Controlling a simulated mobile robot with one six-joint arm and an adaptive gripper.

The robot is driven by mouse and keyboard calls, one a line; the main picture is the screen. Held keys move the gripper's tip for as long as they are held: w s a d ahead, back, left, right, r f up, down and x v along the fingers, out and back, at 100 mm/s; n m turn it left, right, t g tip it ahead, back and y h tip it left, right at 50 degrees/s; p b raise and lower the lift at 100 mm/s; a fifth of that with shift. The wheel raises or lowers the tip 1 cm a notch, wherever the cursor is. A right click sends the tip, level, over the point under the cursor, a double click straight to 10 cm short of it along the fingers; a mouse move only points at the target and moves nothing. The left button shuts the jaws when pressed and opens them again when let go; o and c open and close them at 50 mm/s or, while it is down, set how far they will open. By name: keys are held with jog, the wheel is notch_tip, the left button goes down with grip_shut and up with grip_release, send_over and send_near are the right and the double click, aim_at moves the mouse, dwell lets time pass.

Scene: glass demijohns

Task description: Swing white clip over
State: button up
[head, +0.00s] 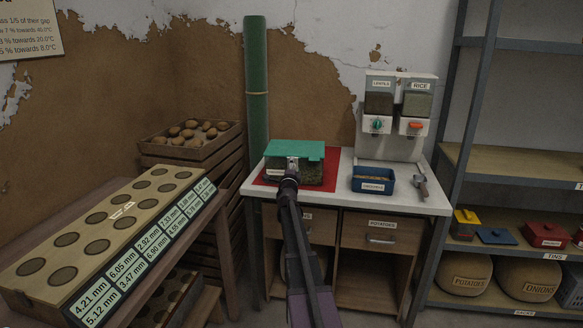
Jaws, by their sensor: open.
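A clear box with a green lid (294,150) sits on a red mat (264,184) on the white table; dark contents show through its wall. A small pale piece at the middle of the box's front (292,162) looks like the white clip, but my gripper partly covers it and its position is hard to tell. My gripper (291,170) is open, right at the front of the box by this piece. I cannot tell whether it touches the clip. My arm hides part of the table's front edge.
A blue bin (373,179), a grey hand tool (421,183) and a two-hopper dispenser (396,116) stand to the right on the white table (407,200). A green post (256,90) rises behind left. A board with round holes (110,225) is at left, shelves (510,160) at right.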

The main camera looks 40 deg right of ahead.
grip_shut()
jog(key=shift+a, duration=0.25)
jog(key=shift+d, duration=0.25)
jog(key=shift+s+f+b, duration=0.1)
jog(key=shift+b, duration=0.25)
